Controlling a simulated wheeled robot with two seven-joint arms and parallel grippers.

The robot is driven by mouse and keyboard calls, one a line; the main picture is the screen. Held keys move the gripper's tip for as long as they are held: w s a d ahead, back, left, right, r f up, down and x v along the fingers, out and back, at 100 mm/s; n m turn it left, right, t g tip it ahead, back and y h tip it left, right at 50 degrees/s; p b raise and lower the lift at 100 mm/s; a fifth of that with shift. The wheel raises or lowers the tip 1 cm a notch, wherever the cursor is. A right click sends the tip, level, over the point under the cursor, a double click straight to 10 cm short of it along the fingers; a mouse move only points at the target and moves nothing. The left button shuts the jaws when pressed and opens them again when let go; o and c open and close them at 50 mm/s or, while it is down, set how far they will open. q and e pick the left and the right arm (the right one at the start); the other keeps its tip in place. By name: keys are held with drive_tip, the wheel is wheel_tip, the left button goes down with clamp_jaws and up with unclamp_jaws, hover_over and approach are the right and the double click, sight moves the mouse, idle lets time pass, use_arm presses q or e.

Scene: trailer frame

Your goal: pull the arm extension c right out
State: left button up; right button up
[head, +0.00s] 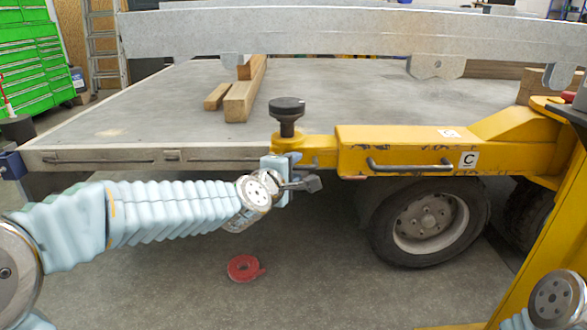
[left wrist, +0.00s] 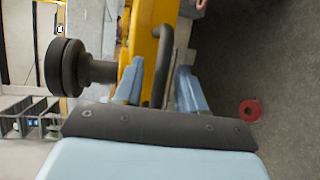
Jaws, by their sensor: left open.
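My left gripper (head: 308,184) is open, just left of the handle and below the extension's left end. In the left wrist view its two blue fingers (left wrist: 160,85) lie either side of the dark bar. I cannot tell whether they touch it. My right gripper is not in view.
A black round knob (head: 287,112) stands on the extension's left end, close above my left gripper. The trailer bed (head: 340,95) lies behind, with wooden beams (head: 240,98). A wheel (head: 430,220) is below. A red ring-shaped object (head: 243,268) lies on otherwise clear floor.

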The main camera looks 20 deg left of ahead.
use_arm(q)
drive_tip(key=shift+w, duration=0.35)
clamp_jaws()
drive_tip(key=shift+f, duration=0.1)
